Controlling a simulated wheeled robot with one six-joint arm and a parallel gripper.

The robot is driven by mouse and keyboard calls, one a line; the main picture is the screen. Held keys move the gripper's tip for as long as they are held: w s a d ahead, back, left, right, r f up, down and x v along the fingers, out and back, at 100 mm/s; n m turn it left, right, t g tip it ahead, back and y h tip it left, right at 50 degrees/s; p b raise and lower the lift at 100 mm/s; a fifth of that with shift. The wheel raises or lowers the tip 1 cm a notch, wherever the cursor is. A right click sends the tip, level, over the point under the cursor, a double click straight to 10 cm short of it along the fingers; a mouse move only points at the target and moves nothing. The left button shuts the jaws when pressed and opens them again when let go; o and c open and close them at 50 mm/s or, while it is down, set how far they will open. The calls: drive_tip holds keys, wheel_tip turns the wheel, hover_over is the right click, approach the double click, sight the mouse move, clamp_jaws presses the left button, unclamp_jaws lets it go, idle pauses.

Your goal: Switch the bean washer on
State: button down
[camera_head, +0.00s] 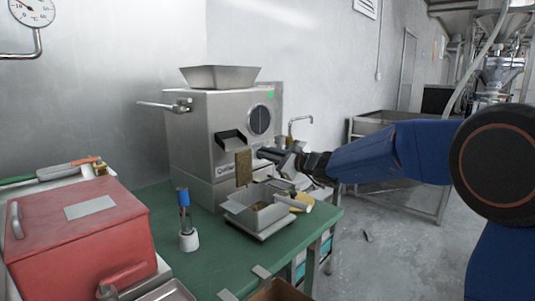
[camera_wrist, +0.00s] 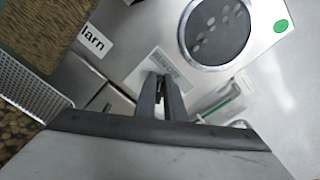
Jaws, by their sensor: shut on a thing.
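The bean washer (camera_head: 215,120) is a grey metal machine with a round dark window, a chute and an open pan on top. Its front also fills much of the wrist view, with the round window (camera_wrist: 215,30) and a small lettered plate (camera_wrist: 152,68). My gripper (camera_head: 265,152) reaches in from the right to the machine's front, below the window. In the wrist view its dark fingers (camera_wrist: 160,82) are close together at the plate's lower edge. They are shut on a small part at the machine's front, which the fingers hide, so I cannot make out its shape.
A brown grainy slab (camera_head: 243,167) shows upright before the machine, left of my gripper. A metal tray (camera_head: 240,218) stands below on the green table (camera_head: 200,275). A blue-handled tool (camera_head: 184,212) and a red box (camera_head: 85,235) are to the left.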

drive_tip(key=shift+s+a+f+n, duration=0.1)
drive_tip(key=shift+s+n, duration=0.05)
drive_tip(key=shift+n, duration=0.95)
drive_tip(key=c, duration=1.8)
unclamp_jaws()
drive_tip(key=shift+c, duration=0.2)
drive_tip(key=v, duration=1.7)
drive_tip(key=shift+s, duration=0.2)
drive_tip(key=shift+f, duration=0.1)
